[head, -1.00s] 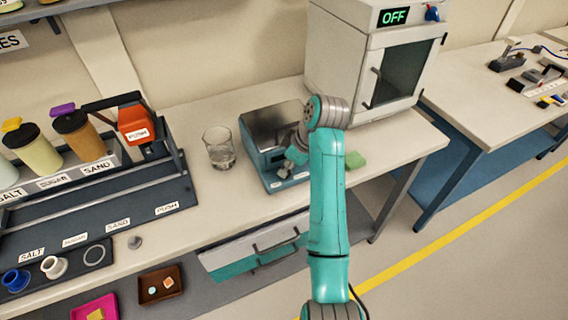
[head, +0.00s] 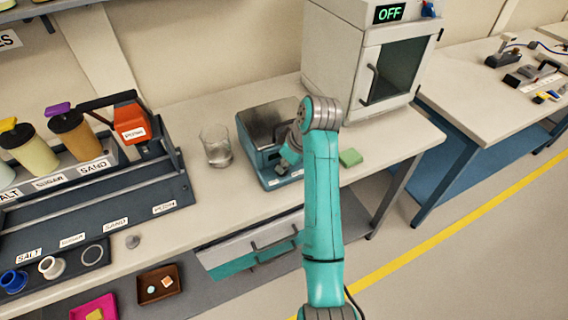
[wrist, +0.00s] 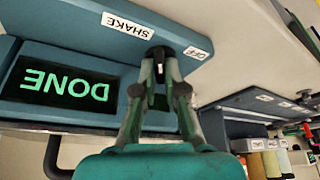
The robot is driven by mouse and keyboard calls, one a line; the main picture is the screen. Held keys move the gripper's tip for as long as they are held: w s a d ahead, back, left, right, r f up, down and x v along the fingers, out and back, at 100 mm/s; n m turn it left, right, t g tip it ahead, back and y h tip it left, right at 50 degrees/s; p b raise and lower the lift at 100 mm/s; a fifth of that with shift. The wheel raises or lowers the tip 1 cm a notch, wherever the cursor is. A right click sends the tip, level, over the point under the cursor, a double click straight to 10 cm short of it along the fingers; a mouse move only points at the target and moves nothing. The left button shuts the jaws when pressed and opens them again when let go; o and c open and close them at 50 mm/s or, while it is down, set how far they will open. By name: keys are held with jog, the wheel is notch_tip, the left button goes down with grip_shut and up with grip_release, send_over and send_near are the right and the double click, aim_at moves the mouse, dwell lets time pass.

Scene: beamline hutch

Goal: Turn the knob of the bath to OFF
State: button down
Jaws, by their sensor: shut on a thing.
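The bath (head: 252,157) is a teal box with a steel top, in the middle of the bench in the head view. In the wrist view, its teal front (wrist: 100,60) appears upside down, with a lit display (wrist: 66,88) reading DONE and labels SHAKE (wrist: 128,25) and OFF (wrist: 196,53). The dark knob (wrist: 158,51) sits between those labels. My gripper (wrist: 160,70) is shut on the knob, one finger on each side. The fingers hide part of it, and I cannot tell which label it points to. In the head view my arm covers the knob.
A glass beaker (head: 216,147) stands left of the bath, and a green sponge (head: 350,157) lies to its right. An oven-like cabinet (head: 335,50) showing OFF stands behind right. A dispenser rack (head: 100,200) fills the left bench.

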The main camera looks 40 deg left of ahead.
jog(key=m+t, duration=0.1)
jog(key=m, duration=0.1)
jog(key=m+t, duration=0.1)
jog(key=m, duration=0.4)
jog(key=shift+s+t, duration=0.25)
jog(key=shift+t, duration=0.15)
jog(key=m+t+h, duration=0.1)
jog(key=m, duration=0.2)
jog(key=m+h, duration=0.1)
jog(key=m, duration=0.3)
jog(key=shift+s+a+t, duration=0.1)
jog(key=shift+a+t, duration=0.05)
jog(key=shift+t, duration=0.25)
jog(key=c, duration=1.5)
grip_release()
jog(key=shift+v, duration=3.75)
jog(key=shift+a, duration=0.15)
